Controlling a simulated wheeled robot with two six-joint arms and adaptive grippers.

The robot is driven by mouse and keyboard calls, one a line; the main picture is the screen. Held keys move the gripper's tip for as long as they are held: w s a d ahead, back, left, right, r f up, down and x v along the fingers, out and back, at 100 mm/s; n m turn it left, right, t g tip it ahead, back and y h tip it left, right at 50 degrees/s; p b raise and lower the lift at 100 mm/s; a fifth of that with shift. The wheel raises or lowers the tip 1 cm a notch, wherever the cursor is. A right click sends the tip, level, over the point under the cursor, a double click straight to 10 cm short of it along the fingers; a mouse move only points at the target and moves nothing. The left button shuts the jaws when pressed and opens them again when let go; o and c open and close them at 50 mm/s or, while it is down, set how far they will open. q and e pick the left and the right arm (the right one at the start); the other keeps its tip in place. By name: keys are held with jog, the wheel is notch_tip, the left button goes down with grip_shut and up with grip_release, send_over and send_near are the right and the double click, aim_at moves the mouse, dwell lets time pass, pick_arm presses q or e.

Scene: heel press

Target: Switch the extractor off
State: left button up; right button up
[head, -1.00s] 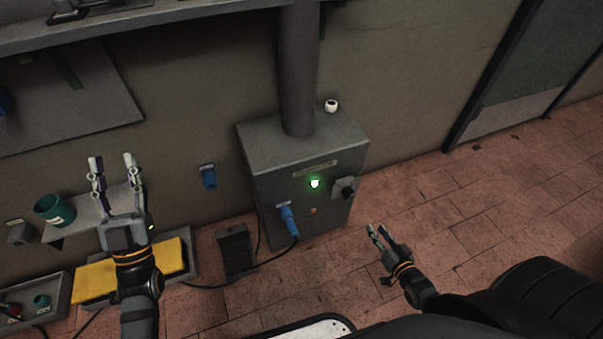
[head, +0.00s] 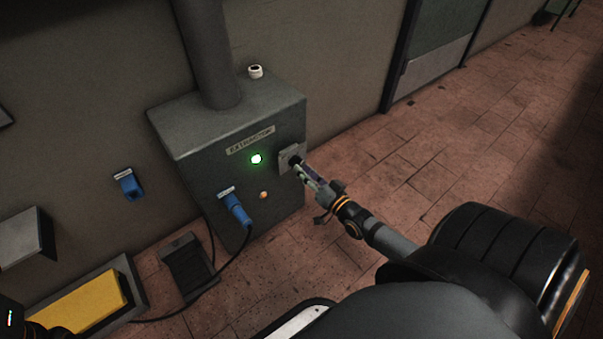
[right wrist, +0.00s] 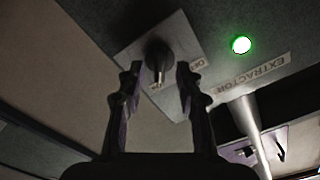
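The extractor (head: 225,165) is a grey box against the wall, with a label reading EXTRACTOR and a lit green lamp (head: 257,159). The lamp also shows in the right wrist view (right wrist: 241,44). A dark rotary knob (right wrist: 158,58) sits on a pale square plate (right wrist: 140,46) with small labels, too small to read surely. In the head view the plate (head: 287,156) is partly hidden by my right gripper (head: 305,172). In the right wrist view this gripper (right wrist: 158,84) is open, its fingertips on either side of the knob's near end; contact cannot be told.
A blue plug (head: 237,211) with a black cable is in the box's front, beside a small orange light (head: 264,195). A dark pedal (head: 187,267) and a yellow pad (head: 85,308) lie at lower left. The floor to the right is clear.

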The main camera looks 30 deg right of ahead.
jog(key=shift+w, duration=0.95)
grip_shut()
